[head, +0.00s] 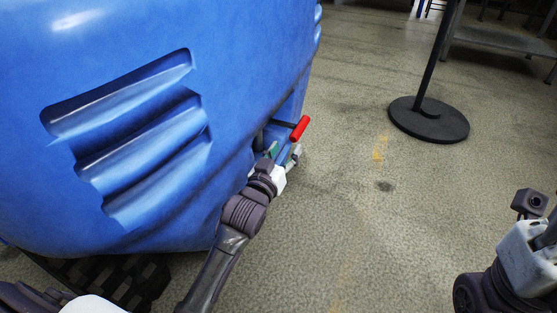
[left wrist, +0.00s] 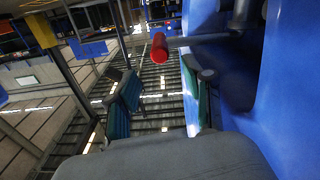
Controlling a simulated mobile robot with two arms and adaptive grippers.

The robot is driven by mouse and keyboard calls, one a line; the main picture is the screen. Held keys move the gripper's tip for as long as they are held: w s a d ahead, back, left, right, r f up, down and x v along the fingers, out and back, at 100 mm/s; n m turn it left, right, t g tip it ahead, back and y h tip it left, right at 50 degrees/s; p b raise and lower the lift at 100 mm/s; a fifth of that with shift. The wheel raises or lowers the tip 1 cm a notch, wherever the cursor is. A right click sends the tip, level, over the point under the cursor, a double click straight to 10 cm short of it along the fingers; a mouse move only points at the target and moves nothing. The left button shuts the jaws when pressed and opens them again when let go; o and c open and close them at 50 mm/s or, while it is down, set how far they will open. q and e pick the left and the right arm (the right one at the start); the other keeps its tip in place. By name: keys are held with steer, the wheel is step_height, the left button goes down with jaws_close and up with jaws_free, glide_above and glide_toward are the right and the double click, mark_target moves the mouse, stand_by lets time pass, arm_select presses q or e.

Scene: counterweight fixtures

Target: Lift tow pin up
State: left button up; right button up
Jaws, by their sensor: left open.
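The tow pin's red handle (head: 300,127) sticks out on a dark rod from a recess at the right end of the big blue body (head: 250,60). In the left wrist view the red grip (left wrist: 159,46) shows end-on, with its grey rod running right to a vertical pin by the blue wall. My left gripper (head: 283,154) is just below the handle, beside the recess. Its two teal-padded fingers are spread apart and empty in the left wrist view (left wrist: 162,95), with the red grip beyond their tips. Of my right arm only the wrist part shows at the right edge; its fingers are out of view.
The blue body with its moulded vents (head: 130,130) fills the left side. A black post on a round base (head: 428,119) stands at the upper right. A grey metal bench (head: 500,38) is behind it. The speckled floor (head: 350,230) between is clear.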

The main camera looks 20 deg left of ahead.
arm_select(q)
steer(key=s, duration=0.4)
steer(key=shift+s+a, duration=0.1)
steer(key=shift+s, duration=0.05)
steer(key=shift+r, duration=0.15)
